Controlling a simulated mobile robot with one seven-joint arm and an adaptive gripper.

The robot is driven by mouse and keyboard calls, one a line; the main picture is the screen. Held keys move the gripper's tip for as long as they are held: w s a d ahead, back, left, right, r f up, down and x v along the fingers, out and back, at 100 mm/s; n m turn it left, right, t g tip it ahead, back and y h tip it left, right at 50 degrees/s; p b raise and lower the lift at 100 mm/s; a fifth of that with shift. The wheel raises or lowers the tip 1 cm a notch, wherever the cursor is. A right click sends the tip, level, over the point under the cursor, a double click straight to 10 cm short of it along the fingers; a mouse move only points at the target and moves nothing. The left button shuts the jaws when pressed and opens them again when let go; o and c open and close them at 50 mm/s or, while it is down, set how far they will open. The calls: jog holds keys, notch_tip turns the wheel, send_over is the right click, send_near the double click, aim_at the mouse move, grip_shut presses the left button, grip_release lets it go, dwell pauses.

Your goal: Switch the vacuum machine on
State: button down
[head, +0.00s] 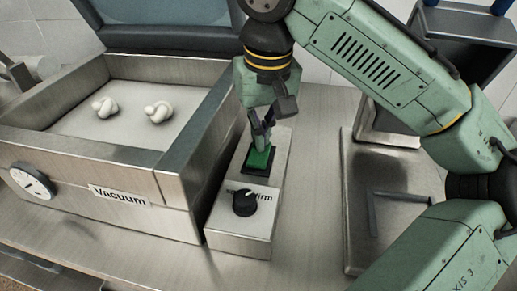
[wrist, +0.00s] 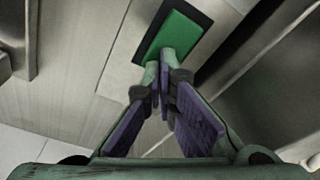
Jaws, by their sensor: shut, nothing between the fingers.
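The vacuum machine (head: 178,185) is an open metal box with a "Vacuum" label on its front, at the left in the head view. Beside it stands a narrow control box (head: 240,243) with a black knob (head: 245,203) and a green rocker switch (head: 259,159) in a black frame. The switch also shows in the wrist view (wrist: 182,32). My gripper (head: 262,138) is shut and empty, pointing down over the switch. Its fingertips (wrist: 160,62) overlap the switch's near edge in the wrist view. I cannot tell whether they touch it or whether it is pressed.
Two white knotted pieces (head: 158,112) lie inside the vacuum machine. A round gauge (head: 32,181) is on its front. A raised lid (head: 160,38) stands behind. A metal tray or machine (head: 358,240) stands to the right, under my arm. Bare table lies between.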

jog(key=shift+f, duration=0.1)
notch_tip(320, 180, up, 7)
jog(key=p, duration=0.7)
jog(key=shift+s, duration=0.1)
dwell(0.5)
